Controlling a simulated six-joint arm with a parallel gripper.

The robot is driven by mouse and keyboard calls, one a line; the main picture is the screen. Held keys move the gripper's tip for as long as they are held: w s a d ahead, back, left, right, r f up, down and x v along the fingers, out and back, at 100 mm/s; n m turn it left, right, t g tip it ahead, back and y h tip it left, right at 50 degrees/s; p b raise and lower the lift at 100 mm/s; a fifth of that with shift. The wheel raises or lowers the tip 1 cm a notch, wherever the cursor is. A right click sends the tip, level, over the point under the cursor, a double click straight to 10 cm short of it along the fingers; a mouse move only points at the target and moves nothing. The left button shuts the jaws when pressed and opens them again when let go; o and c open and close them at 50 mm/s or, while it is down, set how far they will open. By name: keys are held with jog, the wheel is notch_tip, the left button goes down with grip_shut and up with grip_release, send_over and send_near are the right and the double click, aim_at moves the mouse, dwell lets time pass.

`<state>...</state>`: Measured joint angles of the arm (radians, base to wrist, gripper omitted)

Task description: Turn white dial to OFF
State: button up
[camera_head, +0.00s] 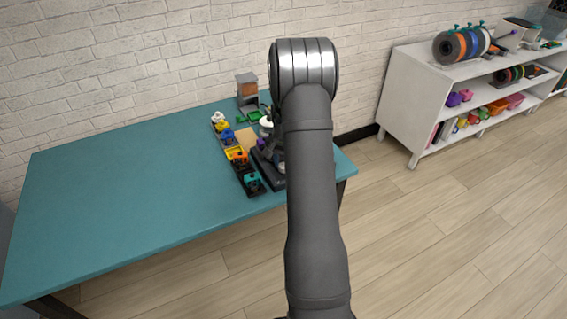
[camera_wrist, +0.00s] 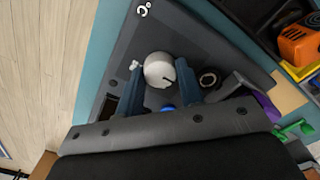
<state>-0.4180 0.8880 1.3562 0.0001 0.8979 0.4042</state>
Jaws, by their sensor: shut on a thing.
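The white dial (camera_wrist: 157,70) is a round knob on a dark grey panel (camera_wrist: 128,45) in the wrist view. A short dark line on its face points toward the lower right of the picture. A small white marking (camera_wrist: 143,10) shows near the panel's upper edge; I cannot read it clearly. My gripper (camera_wrist: 160,75) is shut on the dial, with a dark blue-grey finger on each side. In the head view my arm hides the gripper and much of the panel's device (camera_head: 264,170).
A black ring (camera_wrist: 208,79) and a blue part (camera_wrist: 167,107) sit close to the dial. An orange block (camera_wrist: 298,46) stands at right. In the head view a row of coloured blocks (camera_head: 237,156) lies beside the device. The teal table's left side (camera_head: 120,200) is clear.

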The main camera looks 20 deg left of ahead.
dwell(0.3)
jog(key=o, duration=1)
jog(key=shift+r, duration=0.1)
notch_tip(320, 180, up, 17)
jog(key=shift+r, duration=0.15)
notch_tip(320, 180, down, 18)
jog(key=shift+r, duration=0.25)
dwell(0.4)
